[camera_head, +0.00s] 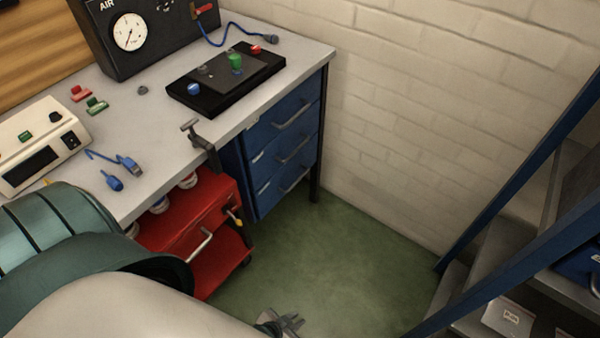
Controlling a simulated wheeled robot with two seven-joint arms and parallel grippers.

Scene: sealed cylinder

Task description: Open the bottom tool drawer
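A blue drawer cabinet with three drawers stacked one above another hangs under the right end of the workbench. The bottom drawer (272,196) has a metal bar handle (296,180) and looks closed, as do the two drawers above it. My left gripper (291,322) is at the bottom edge of the picture, low over the green floor, in front of the cabinet and apart from it. Only a small grey part of it shows past my arm, so its opening is unclear. My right gripper is not in view.
A red tool cart (203,217) stands under the bench, left of the drawers. A clamp (201,138) sits on the bench (150,130) edge. Blue-framed shelving (500,225) stands at the right. Green floor (345,250) in front of the drawers is clear.

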